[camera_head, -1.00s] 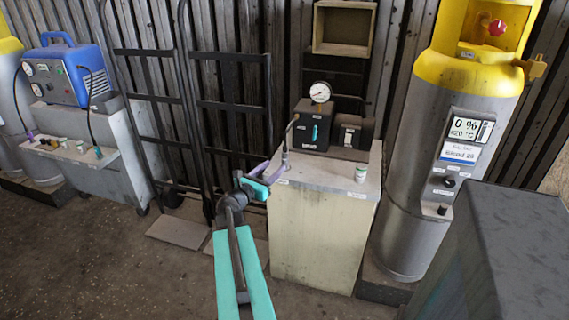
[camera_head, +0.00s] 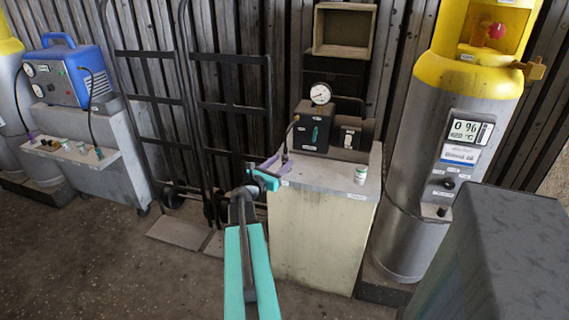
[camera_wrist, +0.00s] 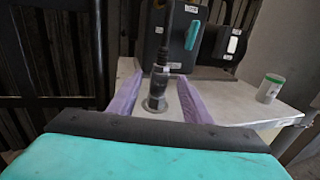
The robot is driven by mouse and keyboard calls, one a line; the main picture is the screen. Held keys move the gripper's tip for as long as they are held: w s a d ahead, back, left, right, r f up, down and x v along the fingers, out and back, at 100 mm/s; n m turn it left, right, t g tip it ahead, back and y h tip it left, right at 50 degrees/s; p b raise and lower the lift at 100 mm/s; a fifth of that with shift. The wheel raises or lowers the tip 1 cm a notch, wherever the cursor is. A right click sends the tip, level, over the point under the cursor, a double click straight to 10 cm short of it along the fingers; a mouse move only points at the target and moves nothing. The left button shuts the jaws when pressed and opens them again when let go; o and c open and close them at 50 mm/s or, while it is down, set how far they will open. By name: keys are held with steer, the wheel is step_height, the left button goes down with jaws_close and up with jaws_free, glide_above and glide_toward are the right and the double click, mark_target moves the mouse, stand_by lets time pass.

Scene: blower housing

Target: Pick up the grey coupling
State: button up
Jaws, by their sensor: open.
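The grey coupling (camera_wrist: 157,92) stands upright at the end of a black hose near the front left of the pale cabinet's top. In the wrist view it lies between the two purple fingers of my gripper (camera_wrist: 160,77), with gaps on both sides. In the head view the gripper (camera_head: 277,165) is at the cabinet's left front corner, beside the coupling (camera_head: 285,157), which is small and partly hidden there. My gripper is open and holds nothing.
The cabinet top (camera_head: 325,180) carries a black box (camera_head: 313,130) with a gauge (camera_head: 321,94), and a small white-and-green can (camera_head: 360,176) at right. A large yellow-topped cylinder (camera_head: 418,160) stands to the right. A hand truck (camera_head: 230,110) stands behind left.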

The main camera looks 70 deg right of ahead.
steer(key=shift+x, duration=1.1)
steer(key=shift+p+x, duration=0.55)
steer(key=shift+x, duration=2.1)
jaws_close()
